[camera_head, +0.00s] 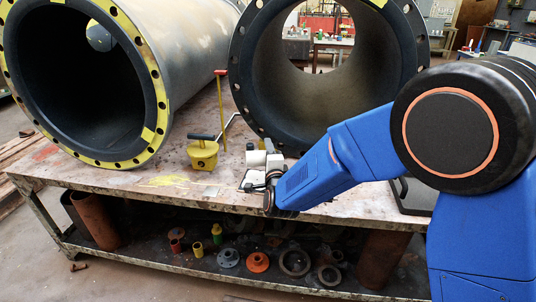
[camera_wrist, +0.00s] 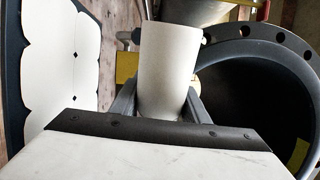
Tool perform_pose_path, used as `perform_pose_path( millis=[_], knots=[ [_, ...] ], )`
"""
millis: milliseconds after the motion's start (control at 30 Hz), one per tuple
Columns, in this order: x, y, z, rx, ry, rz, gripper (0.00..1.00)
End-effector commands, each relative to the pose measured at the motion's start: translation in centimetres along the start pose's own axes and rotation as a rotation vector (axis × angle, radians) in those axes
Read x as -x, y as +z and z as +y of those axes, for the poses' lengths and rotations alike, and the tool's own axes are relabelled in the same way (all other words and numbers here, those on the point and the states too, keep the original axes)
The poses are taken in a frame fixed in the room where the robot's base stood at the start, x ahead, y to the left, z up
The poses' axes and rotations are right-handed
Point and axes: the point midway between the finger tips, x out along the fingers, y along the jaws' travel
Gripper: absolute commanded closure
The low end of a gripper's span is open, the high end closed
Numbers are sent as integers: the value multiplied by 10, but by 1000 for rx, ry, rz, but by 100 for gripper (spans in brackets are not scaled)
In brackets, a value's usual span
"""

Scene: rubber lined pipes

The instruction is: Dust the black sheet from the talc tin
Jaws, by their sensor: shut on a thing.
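My gripper (camera_wrist: 155,105) is shut on a white, plain cylinder, the talc tin (camera_wrist: 168,65), with a finger on each side of it. In the head view the tin (camera_head: 256,157) is small at the end of my blue arm, above the bench; its tilt and its opening are hard to tell. The black sheet (camera_wrist: 85,100) shows at the left of the wrist view, beside and apart from the tin. White patches with rounded edges cover most of it, leaving a dark border. In the head view only a small part of it shows beside my gripper.
Two large black-lined pipes stand on the bench (camera_head: 110,178), the left one (camera_head: 150,75) with a yellow flange. A yellow tool (camera_head: 203,155) with a black handle stands left of my gripper. A dark flat thing (camera_head: 415,197) lies at right, partly behind my arm.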

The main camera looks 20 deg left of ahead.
Motion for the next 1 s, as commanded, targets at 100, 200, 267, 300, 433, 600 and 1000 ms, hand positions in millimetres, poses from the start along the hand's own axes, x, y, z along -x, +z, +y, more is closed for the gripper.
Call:
perform_pose_path(
  millis=[100, 200, 267, 300, 433, 600, 1000],
  knots=[
    [0, 0, -4, 111, -1, 0, 87],
    [0, 0, -6, 208, -1, 0, 87],
    [0, 0, -8, 266, -1, 0, 87],
    [0, 0, -9, 304, -1, 0, 87],
    [0, 0, -11, 402, -1, 1, 87],
    [0, 0, -12, 446, -1, 1, 87],
    [0, -2, -21, 566, -2, 1, 87]
  ],
)
